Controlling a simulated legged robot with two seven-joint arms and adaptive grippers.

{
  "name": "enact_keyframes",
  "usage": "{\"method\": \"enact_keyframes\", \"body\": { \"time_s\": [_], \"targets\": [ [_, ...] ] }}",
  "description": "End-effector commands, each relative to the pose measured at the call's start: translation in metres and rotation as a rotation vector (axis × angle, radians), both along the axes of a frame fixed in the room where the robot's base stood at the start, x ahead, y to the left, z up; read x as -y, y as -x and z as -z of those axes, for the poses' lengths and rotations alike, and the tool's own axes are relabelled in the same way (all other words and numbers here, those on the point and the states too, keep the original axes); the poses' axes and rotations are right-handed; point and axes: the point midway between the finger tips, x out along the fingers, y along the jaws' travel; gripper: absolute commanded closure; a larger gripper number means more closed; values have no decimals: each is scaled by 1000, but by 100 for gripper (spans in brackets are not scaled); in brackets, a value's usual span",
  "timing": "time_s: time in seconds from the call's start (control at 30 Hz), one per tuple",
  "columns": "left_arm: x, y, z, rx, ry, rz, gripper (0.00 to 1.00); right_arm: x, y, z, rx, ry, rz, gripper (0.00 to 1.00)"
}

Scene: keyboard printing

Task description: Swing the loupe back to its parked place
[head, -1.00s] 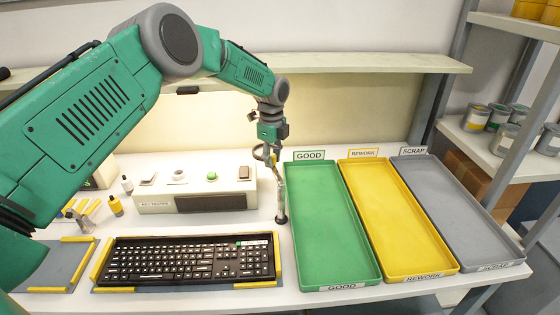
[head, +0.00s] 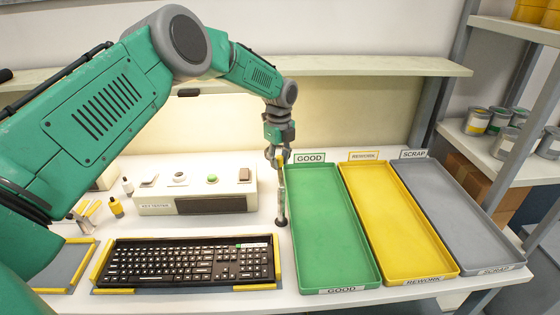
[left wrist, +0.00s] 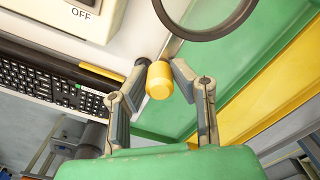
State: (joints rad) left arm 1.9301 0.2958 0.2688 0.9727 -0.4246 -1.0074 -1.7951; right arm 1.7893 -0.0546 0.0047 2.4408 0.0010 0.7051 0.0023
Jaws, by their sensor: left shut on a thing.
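The loupe's grey post (head: 283,195) stands on a dark round foot on the bench, between the keyboard and the green tray. My left gripper (head: 279,160) is at the top of the post, its arm reaching in from the left. In the left wrist view its fingers (left wrist: 158,82) are shut on the loupe's yellow grip (left wrist: 160,80). The loupe's dark ring (left wrist: 195,37) shows just beyond the grip, partly cut off by the top edge and overlapping the green tray in the picture. In the head view the gripper mostly hides the ring. My right gripper is out of view.
The green GOOD tray (head: 325,225) lies just right of the post, then yellow REWORK (head: 410,225) and grey SCRAP (head: 465,215) trays. A keyboard (head: 190,262) lies front left, a key tester (head: 155,200) behind it. A shelf (head: 360,66) runs behind the arm.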

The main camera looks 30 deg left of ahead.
Motion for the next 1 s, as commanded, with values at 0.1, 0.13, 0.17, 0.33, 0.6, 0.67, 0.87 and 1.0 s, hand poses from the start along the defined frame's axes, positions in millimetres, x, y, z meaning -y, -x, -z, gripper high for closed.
{"method": "enact_keyframes", "body": {
  "time_s": [0.1,0.13,0.17,0.33,0.6,0.67,0.87,1.0],
  "targets": [
    [1,-2,-1,7,2,-1,61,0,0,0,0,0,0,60],
    [1,-2,-1,7,2,-1,59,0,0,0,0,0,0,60],
    [1,-2,-1,6,2,-1,59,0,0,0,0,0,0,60],
    [1,-1,-1,5,1,-2,59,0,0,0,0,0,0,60],
    [0,-2,-19,8,1,-2,59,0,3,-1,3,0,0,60],
    [0,-2,-30,8,1,-2,59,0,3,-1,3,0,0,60],
    [0,-3,-73,7,1,-1,59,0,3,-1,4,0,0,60],
    [0,-4,-97,6,2,-1,59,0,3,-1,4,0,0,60]
  ]
}}
